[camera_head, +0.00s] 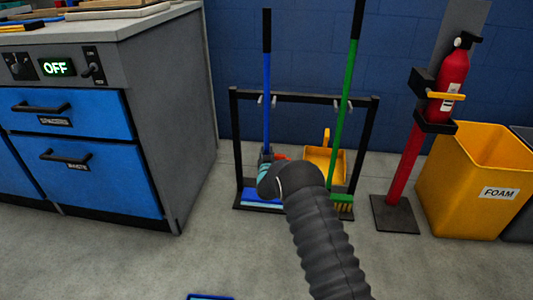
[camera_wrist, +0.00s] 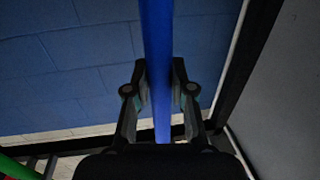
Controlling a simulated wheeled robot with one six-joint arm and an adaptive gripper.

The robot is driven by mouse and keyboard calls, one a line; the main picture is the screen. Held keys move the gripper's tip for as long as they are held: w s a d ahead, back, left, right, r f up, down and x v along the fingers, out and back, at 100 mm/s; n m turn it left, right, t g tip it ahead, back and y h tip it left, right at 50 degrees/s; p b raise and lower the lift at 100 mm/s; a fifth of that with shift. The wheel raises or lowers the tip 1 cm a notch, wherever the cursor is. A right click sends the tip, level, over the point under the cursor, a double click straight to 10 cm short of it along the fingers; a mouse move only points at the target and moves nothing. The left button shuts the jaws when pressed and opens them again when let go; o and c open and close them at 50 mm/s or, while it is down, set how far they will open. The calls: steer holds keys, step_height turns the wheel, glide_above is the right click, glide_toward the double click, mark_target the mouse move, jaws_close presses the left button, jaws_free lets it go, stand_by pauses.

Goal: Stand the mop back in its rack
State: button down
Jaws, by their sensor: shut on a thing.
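The mop has a blue pole (camera_head: 267,95) with a black grip at its top and stands upright at the left side of the black rack (camera_head: 310,98). Its blue head (camera_head: 262,194) is low inside the rack's base, partly hidden by my arm. My gripper (camera_head: 268,158) is shut on the lower part of the pole. The wrist view shows the blue pole (camera_wrist: 157,50) between both fingers of my gripper (camera_wrist: 160,85). The pole passes by the rack's left hook (camera_head: 261,101); I cannot tell whether it sits in it.
A green broom (camera_head: 346,95) and a yellow dustpan (camera_head: 325,158) are at the rack's right side. A blue-drawer cabinet (camera_head: 90,180) stands left. A red extinguisher (camera_head: 453,82) on a stand and a yellow FOAM bin (camera_head: 475,185) are right. Floor in front is mostly clear.

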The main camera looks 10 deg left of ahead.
steer(key=c, duration=1)
jaws_free()
steer(key=shift+r, duration=0.15)
steer(key=s+d+p, duration=0.1)
steer(key=s, duration=1.1)
steer(key=shift+d, duration=0.2)
